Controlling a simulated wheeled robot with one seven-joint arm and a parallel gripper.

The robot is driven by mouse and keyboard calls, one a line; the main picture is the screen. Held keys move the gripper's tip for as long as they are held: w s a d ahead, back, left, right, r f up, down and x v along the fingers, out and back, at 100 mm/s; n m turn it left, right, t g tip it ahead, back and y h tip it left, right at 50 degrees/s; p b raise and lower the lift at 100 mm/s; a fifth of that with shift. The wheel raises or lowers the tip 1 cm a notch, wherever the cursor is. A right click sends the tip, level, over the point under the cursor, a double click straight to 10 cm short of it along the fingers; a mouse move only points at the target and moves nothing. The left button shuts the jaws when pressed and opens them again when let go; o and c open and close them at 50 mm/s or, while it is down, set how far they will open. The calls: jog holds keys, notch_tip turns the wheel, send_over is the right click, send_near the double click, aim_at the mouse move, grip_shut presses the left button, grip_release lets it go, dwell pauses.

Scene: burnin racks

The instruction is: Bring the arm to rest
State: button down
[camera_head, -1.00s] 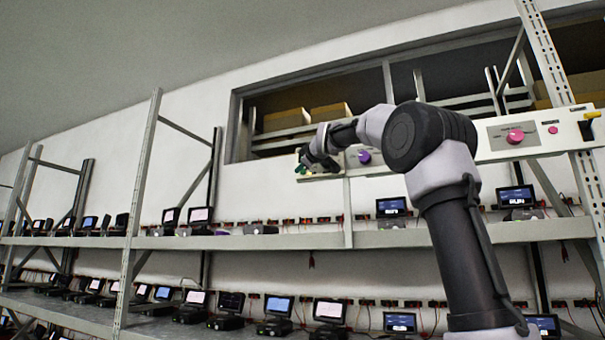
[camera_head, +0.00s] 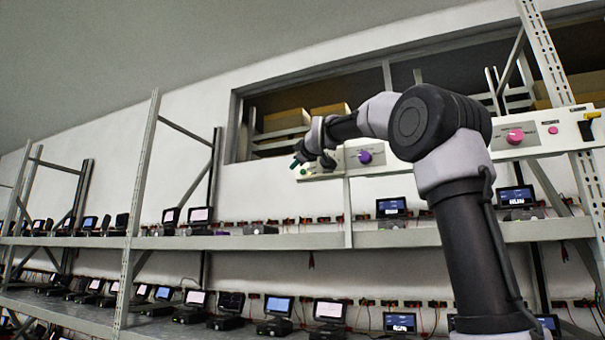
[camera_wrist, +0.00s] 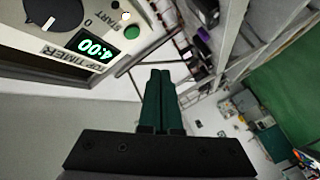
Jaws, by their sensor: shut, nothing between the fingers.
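My gripper (camera_head: 297,163) is at the left end of my raised arm, in front of the left end of a white control panel above the upper shelf. In the wrist view its two dark green fingers (camera_wrist: 160,85) lie side by side, shut and empty. The panel (camera_wrist: 112,66) shows close by at the upper left there, with a dark knob, a green START button and a timer display reading 4:00. The fingertips appear apart from the panel.
Metal racks carry several small devices with screens on an upper shelf (camera_head: 240,242) and a lower shelf. The panel also bears a purple knob (camera_head: 365,156), a pink knob (camera_head: 515,136) and a yellow-black lever (camera_head: 587,124).

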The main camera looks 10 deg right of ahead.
jog(key=shift+s, duration=0.1)
jog(key=s+d+f+m+g, duration=0.2)
jog(key=s+f+m, duration=0.3)
jog(key=s+f, duration=0.7)
jog(key=s+d+f+m+g, duration=0.2)
jog(key=s+f+m+g, duration=0.2)
jog(key=s+f, duration=0.9)
jog(key=s+d+f+m+g+h, duration=0.1)
jog(key=s+d+f+m+g, duration=0.1)
jog(key=s+f+m+g, duration=0.2)
jog(key=s+f+m, duration=0.3)
jog(key=s+f, duration=0.5)
jog(key=f, duration=0.6)
jog(key=shift+s, duration=0.35)
